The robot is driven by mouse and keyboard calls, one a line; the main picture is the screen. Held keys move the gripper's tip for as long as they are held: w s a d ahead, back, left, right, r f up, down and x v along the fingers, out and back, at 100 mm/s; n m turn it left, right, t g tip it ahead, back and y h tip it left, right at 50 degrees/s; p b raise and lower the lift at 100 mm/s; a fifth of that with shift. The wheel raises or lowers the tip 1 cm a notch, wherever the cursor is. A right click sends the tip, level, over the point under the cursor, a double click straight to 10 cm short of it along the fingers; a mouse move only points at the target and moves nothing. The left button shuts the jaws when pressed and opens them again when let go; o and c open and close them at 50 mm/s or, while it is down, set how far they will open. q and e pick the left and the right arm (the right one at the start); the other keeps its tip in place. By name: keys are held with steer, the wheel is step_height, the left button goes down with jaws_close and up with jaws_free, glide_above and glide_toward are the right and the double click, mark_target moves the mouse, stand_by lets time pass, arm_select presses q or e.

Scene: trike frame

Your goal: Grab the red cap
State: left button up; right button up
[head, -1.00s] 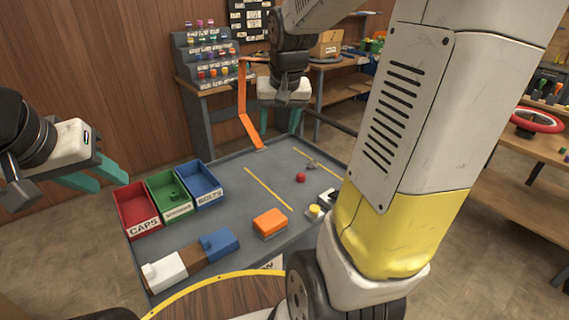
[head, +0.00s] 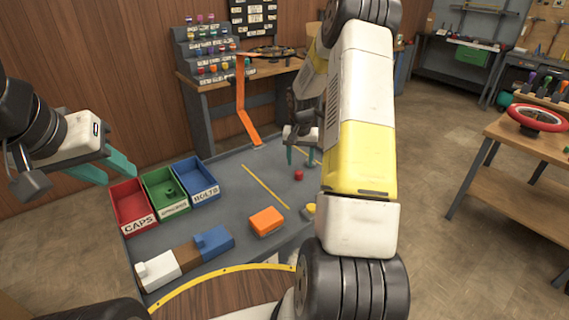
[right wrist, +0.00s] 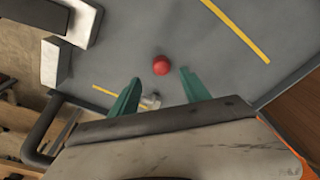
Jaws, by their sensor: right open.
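The red cap (head: 299,175) lies on the grey table to the right of the yellow line. It also shows in the right wrist view (right wrist: 161,65), just beyond and between the fingertips. My right gripper (head: 303,160) is open and empty, above the table just behind the cap in the head view. Its two green fingers (right wrist: 160,78) are spread wide in the right wrist view. My left gripper (head: 118,172) is open and empty in the air at the left, near the red bin.
Red (head: 123,197), green (head: 157,183) and blue (head: 186,169) bins stand on the left of the table. An orange block (head: 266,221) and a blue, brown and white piece (head: 160,267) lie nearer me. An orange upright strip (head: 243,110) stands at the back.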

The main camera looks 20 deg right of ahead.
mark_target(299, 171)
steer(key=f, duration=0.6)
steer(key=shift+w, duration=0.4)
steer(key=shift+r, duration=0.1)
jaws_close()
